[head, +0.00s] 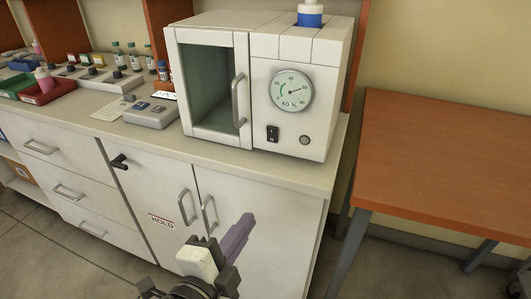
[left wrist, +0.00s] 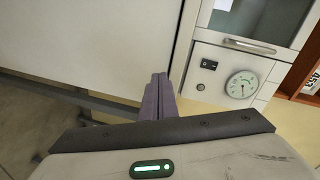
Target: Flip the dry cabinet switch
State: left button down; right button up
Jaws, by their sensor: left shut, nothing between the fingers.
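The dry cabinet (head: 300,50) is a white box with a glass door and a round dial, standing on the counter. Its black rocker switch (head: 272,134) is at the lower left of the dial panel, beside a round grey knob. The switch also shows in the left wrist view (left wrist: 209,64), left of the dial. My left gripper (head: 247,222) is shut and empty, its purple fingers pressed together. It is in front of the lower cupboard doors, below the counter edge and apart from the switch. In the left wrist view the fingertips (left wrist: 159,77) point up, left of the switch. My right gripper is not in view.
The counter (head: 215,146) holds a small grey device (head: 150,113), bottles and trays left of the cabinet. A blue-and-white container (head: 309,14) stands on top of the cabinet. An orange-topped table (head: 450,170) is at the right. Cupboard handles (head: 209,212) stick out near my left gripper.

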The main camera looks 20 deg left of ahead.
pick_arm(q)
notch_tip(320, 180, up, 10)
jog(key=m+t, duration=0.3)
jog(key=shift+s+a+f+y+b, duration=0.25)
jog(key=shift+s+y+b, duration=0.05)
jog(key=shift+b, duration=0.1)
jog(key=shift+w, duration=0.1)
jog(key=p, duration=0.1)
send_near(272, 130)
jog(key=w, duration=0.6)
jog(key=shift+w+r, duration=0.2)
jog(key=shift+r, duration=0.1)
